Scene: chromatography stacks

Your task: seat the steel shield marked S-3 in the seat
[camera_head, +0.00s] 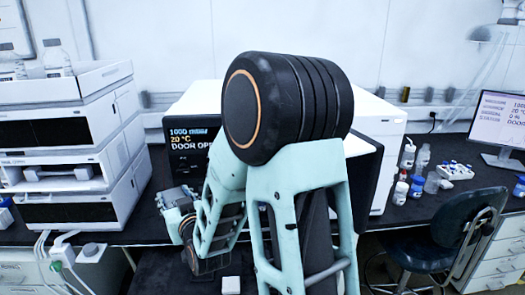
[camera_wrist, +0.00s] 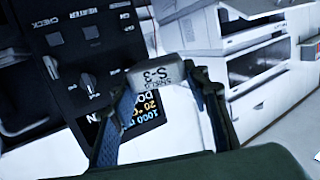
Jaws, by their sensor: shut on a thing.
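The steel shield (camera_wrist: 158,76) shows in the wrist view as a small grey block marked S-3, its lettering upside down. My gripper (camera_wrist: 160,82) is shut on it, with one dark finger at each side of the block. Behind it is a black panel (camera_wrist: 85,55) with knobs and buttons, and a lit display (camera_wrist: 143,110) reading 20 °C, partly covered by my gripper. In the head view my arm hides most of the instrument, whose display (camera_head: 188,139) reads "DOOR OP…". The shield and the seat cannot be made out in the head view.
A white instrument stack (camera_head: 75,150) stands at the left with bottles on top. Bottles and a vial tray (camera_head: 455,172) stand on the right bench near a monitor (camera_head: 500,120). A dark chair (camera_head: 440,240) is at the right front. A small white block (camera_head: 231,285) lies low in the middle.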

